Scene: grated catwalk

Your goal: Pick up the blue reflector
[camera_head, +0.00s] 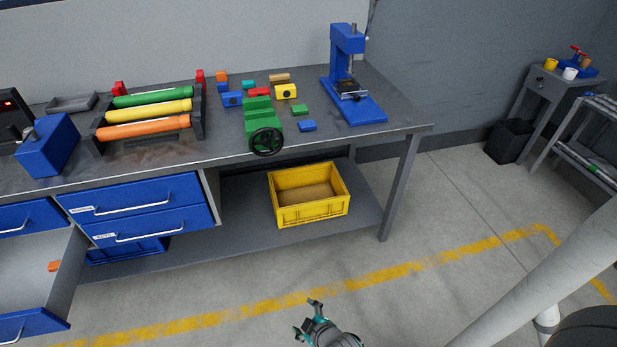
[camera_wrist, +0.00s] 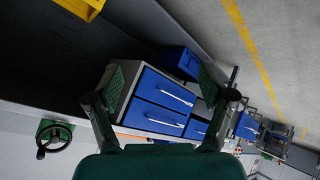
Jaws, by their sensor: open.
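Several small blue pieces lie on the grey workbench (camera_head: 215,148) in the head view. Another is a blue block with a dark round spot (camera_head: 232,99), behind and left of the vise. I cannot tell which is the reflector. My gripper (camera_head: 307,317) is open and empty, low in front of the bench, apart from all of them. Its spread fingers also frame the blue drawers in the wrist view (camera_wrist: 163,88).
A yellow crate (camera_head: 309,214) sits on the lower shelf. A blue press (camera_head: 350,90) stands at the bench's right end, and a roller rack (camera_head: 150,114) at the left. An open drawer (camera_head: 40,265) juts out at left. The floor before the bench is clear.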

